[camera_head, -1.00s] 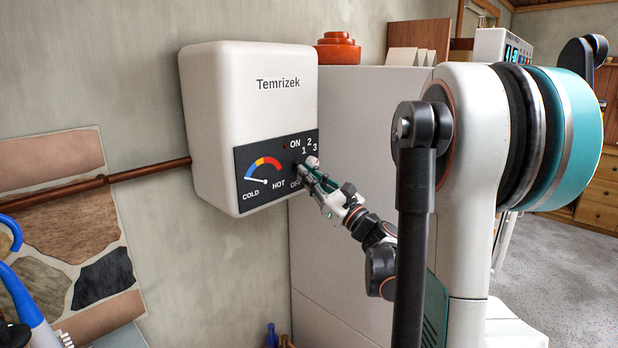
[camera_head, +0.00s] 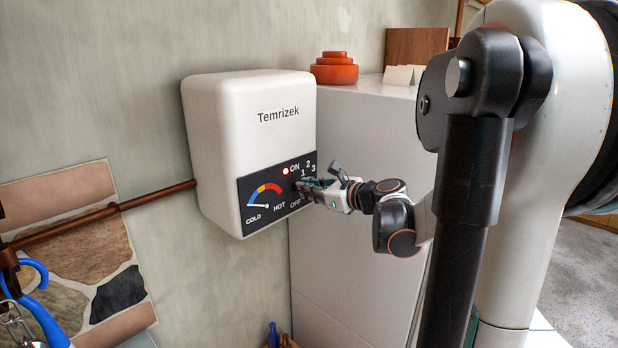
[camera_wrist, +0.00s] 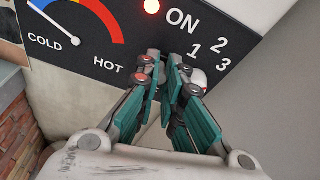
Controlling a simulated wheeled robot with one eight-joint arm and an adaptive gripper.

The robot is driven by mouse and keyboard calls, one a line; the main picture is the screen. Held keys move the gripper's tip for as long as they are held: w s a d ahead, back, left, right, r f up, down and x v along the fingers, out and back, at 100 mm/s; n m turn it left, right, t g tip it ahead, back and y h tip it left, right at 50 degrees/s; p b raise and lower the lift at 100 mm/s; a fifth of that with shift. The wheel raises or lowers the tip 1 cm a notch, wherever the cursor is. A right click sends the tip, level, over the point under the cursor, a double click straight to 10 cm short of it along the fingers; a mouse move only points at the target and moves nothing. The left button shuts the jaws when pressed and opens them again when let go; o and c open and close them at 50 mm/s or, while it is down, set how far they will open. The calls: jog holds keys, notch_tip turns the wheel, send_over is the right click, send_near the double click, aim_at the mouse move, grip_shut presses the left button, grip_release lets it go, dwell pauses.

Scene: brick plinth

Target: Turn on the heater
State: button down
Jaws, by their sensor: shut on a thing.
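The white heater (camera_head: 247,140), labelled Temrizek, hangs on the wall in the head view. Its dark control panel (camera_head: 252,214) has a cold-to-hot gauge with the needle at the cold end, and ON, OFF, 1, 2 and 3 marks. The red indicator light (camera_head: 285,171) beside ON is lit; it also glows in the wrist view (camera_wrist: 152,6). My gripper (camera_head: 303,187) is at the panel's right side, shut on the heater's knob. The knob is mostly hidden by my fingers; in the wrist view my fingertips (camera_wrist: 172,70) meet just below ON and 1.
A copper pipe (camera_head: 150,198) runs along the wall into the heater's left side. A tall white cabinet (camera_head: 365,180) stands to the right, with an orange stacked pot (camera_head: 335,69) on top. Blue tools hang at lower left.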

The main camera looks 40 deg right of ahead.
jog(key=shift+w+r+g+p, duration=0.15)
jog(key=shift+r+g+p, duration=0.3)
jog(key=shift+g+p, duration=0.65)
jog(key=shift+w+r+g+p, duration=0.15)
jog(key=shift+r+g+p, duration=0.25)
jog(key=shift+g+p, duration=0.65)
jog(key=shift+h, duration=0.3)
jog(key=shift+a+f, duration=0.1)
jog(key=c, duration=1.7)
grip_release()
notch_tip(320, 180, up, 10)
jog(key=shift+r, duration=0.1)
